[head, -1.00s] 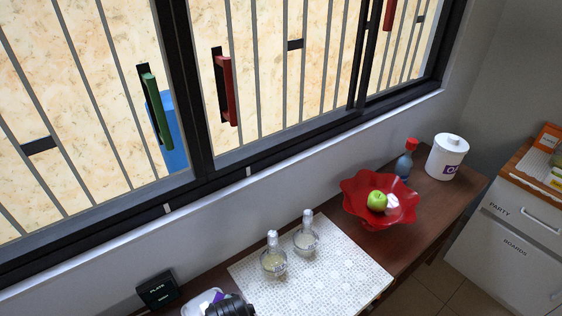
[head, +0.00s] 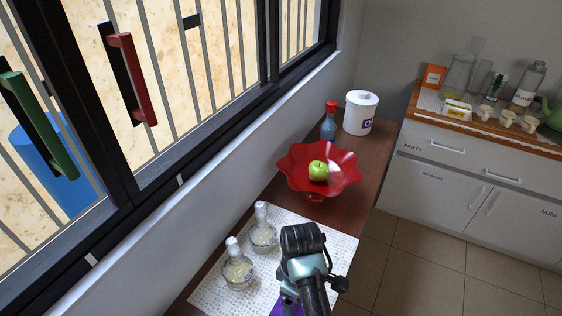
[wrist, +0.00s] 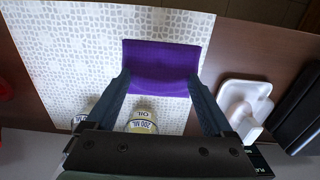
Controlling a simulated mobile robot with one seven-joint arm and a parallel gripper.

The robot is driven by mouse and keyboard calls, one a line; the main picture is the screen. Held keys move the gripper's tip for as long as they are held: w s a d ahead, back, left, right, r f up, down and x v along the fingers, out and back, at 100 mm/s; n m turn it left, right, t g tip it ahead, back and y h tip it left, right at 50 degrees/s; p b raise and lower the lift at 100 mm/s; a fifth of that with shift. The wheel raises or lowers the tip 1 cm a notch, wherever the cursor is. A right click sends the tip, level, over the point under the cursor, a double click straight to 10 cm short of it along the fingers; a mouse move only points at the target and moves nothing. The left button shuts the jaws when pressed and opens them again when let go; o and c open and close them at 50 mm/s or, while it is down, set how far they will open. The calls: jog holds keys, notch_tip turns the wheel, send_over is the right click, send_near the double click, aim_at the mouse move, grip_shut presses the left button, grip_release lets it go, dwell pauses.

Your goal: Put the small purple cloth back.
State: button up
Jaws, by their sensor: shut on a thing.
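The small purple cloth (wrist: 160,68) shows as a flat purple rectangle between my two fingers in the wrist view. My gripper (wrist: 160,80) is shut on it. In the head view my gripper (head: 303,285) is over the right front part of the patterned white mat (head: 212,291), and only a small piece of the purple cloth (head: 287,307) shows at the bottom edge. The rest is hidden by my arm. I cannot tell how high the cloth is above the mat.
Two glass oil bottles (head: 238,271) stand on the mat left of my gripper. A red bowl (head: 290,176) with a green apple, a blue bottle (head: 328,127) and a white canister (head: 360,112) stand beyond.

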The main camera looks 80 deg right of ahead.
aim_at(295, 314)
notch_tip(295, 314, down, 9)
jog(key=shift+s+r+b, duration=0.1)
jog(key=shift+b, duration=0.2)
jog(key=o, duration=1.1)
notch_tip(295, 314, up, 12)
jog(key=shift+f+p, duration=0.1)
jog(key=shift+p, duration=0.45)
